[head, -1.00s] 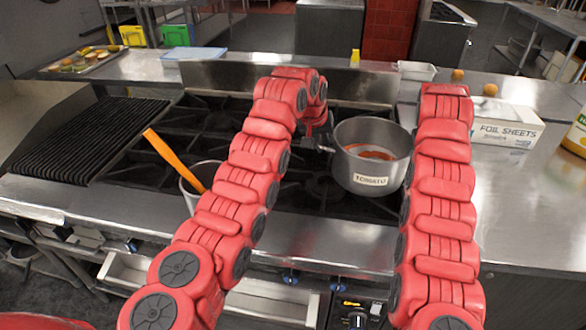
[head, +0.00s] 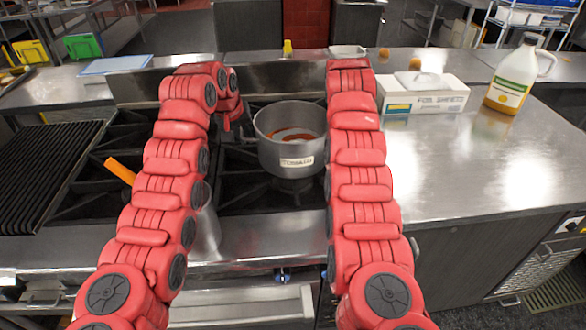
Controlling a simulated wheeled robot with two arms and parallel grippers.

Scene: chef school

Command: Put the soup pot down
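The soup pot (head: 287,157) is a grey metal pot with a "TOMATO" label and some orange-red soup inside. It is upright over the right part of the black stove grate (head: 245,187); I cannot tell whether its base touches the grate. My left gripper (head: 243,128) is dark and small at the pot's left side, by the handle. Its fingers are too unclear to show whether they grip. My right arm runs along the pot's right side and hides my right gripper and that side of the pot.
An orange-handled utensil (head: 119,170) stands left of my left arm, its container mostly hidden. A foil sheets box (head: 424,94) and a jug (head: 514,80) stand on the right counter (head: 455,165), whose front is clear. A ribbed grill (head: 45,170) is at far left.

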